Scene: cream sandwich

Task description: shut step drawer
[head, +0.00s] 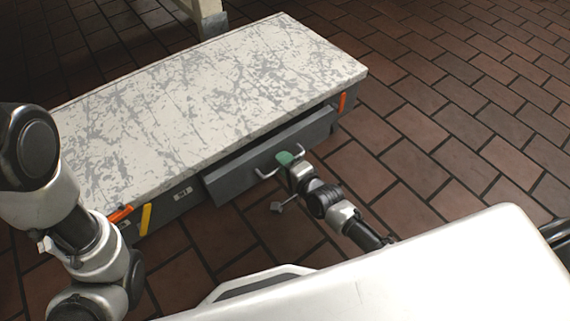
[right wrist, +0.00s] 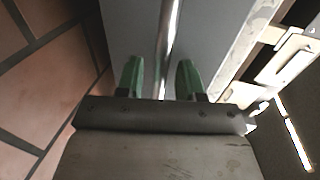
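The step (head: 215,85) is a long low bench with a worn white and grey top. Its dark grey drawer (head: 230,180) sticks out from the front side below the top, partly open. The drawer has a metal bar handle (head: 266,174). My right gripper (head: 287,158) is at this handle. In the right wrist view, its two green fingers (right wrist: 160,78) stand apart with the handle bar (right wrist: 166,45) between them. Gaps show beside the bar, so it is open around the handle. My left arm comes in at the left, but its gripper is not seen.
Orange (head: 342,102) and yellow (head: 146,219) parts show along the step's front side. Brown tiled floor (head: 440,130) lies open to the right. A pale post (head: 207,15) stands behind the step. My white body fills the bottom right.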

